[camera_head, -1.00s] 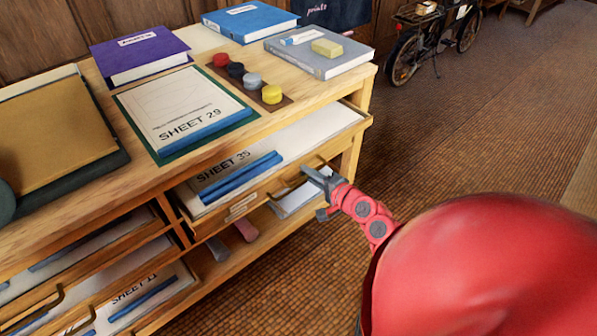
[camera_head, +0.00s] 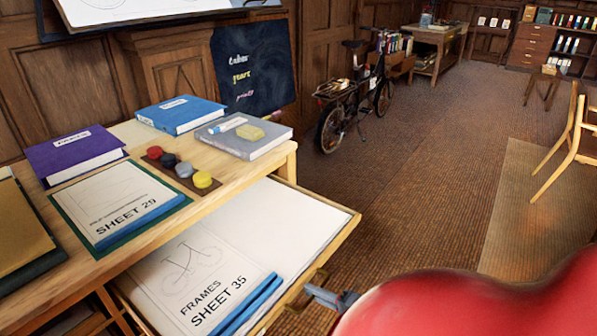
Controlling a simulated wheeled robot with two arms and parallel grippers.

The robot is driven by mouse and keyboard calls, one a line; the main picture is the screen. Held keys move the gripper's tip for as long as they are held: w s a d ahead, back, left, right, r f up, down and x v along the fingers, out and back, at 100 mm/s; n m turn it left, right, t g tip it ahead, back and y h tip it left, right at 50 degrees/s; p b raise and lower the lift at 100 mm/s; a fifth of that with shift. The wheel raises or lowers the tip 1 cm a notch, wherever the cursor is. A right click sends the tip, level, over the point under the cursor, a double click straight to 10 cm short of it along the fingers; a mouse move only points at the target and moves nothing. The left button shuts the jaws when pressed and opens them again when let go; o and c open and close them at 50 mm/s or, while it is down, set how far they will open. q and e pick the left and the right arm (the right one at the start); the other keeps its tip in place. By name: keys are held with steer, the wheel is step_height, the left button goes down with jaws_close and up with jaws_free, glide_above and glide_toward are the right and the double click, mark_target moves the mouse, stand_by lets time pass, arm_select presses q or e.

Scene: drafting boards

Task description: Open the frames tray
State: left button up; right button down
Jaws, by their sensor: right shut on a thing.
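The frames tray (camera_head: 337,237) is a wooden drawer under the cabinet top, drawn well out toward the right. In it lies a white sheet (camera_head: 213,285) marked "FRAMES SHEET 35" with a bicycle drawing and a blue strip along its edge. My right gripper (camera_head: 312,291) is at the tray's front edge, shut on the tray's handle (camera_head: 296,302). My red arm hides part of the floor and the gripper's rear. My left gripper is not in view.
On the cabinet top (camera_head: 225,172) lie a purple book (camera_head: 75,152), a blue book (camera_head: 180,113), a grey book (camera_head: 240,140), "SHEET 29" (camera_head: 115,205) and coloured discs (camera_head: 180,168). A bicycle (camera_head: 350,105) stands behind.

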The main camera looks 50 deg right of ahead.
steer(key=shift+f+v, duration=0.25)
steer(key=shift+v, duration=1.1)
steer(key=c, duration=0.9)
jaws_free()
steer(key=shift+s, duration=0.15)
steer(key=p+v, duration=0.3)
steer(key=v, duration=1.4)
steer(key=shift+p, duration=0.3)
